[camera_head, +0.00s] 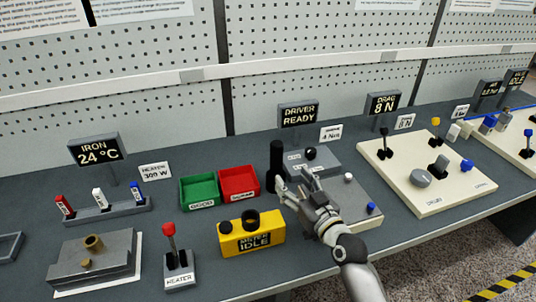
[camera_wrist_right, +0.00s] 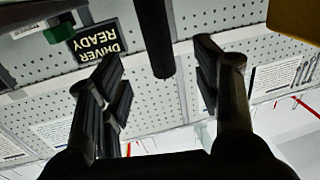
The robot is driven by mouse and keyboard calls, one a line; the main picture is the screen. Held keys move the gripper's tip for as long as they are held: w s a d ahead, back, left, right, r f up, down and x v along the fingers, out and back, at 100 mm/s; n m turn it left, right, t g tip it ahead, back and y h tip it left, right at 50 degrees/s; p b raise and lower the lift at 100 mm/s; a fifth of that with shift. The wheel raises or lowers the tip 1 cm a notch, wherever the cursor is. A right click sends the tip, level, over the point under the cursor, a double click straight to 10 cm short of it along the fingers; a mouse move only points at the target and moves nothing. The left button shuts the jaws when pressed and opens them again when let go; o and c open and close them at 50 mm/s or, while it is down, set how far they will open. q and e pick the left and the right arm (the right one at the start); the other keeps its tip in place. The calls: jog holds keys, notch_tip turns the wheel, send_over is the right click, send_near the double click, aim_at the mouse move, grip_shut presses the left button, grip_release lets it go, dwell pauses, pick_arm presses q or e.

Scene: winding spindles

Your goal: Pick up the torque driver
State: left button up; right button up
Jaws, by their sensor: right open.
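The torque driver appears to be the upright black cylinder (camera_head: 276,160) beside the grey driver station, under the sign reading "DRIVER READY" (camera_head: 299,114). My right gripper (camera_head: 291,182) reaches in from the lower right with its fingers open, close to the cylinder's right side, and hides part of the cylinder's lower end. In the right wrist view, which is upside down, the black cylinder (camera_wrist_right: 154,38) shows between the two spread fingers (camera_wrist_right: 160,72), with gaps on both sides. My left gripper is not in view.
Green (camera_head: 198,191) and red (camera_head: 239,182) bins stand left of the cylinder. A yellow meter box (camera_head: 251,240) stands in front of them. A grey station block (camera_head: 320,158) is behind my gripper, and a cream panel (camera_head: 400,165) with knobs lies to the right.

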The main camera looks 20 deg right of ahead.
aim_at(280, 161)
jog(key=w, duration=0.2)
jog(key=w+a, duration=0.1)
jog(key=w, duration=0.2)
jog(key=shift+w+r+p, duration=0.1)
jog(key=shift+r+p, duration=0.05)
jog(key=shift+p, duration=0.2)
jog(key=shift+w, duration=0.55)
jog(key=w, duration=0.3)
jog(key=w+p, duration=0.1)
jog(key=shift+w+a, duration=0.15)
jog(key=shift+a, duration=0.2)
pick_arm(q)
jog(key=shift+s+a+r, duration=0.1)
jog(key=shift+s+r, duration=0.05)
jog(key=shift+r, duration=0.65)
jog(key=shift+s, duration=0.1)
pick_arm(e)
jog(key=shift+c, duration=1.1)
jog(key=c, duration=1)
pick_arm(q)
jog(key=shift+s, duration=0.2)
pick_arm(e)
jog(key=shift+r, duration=0.1)
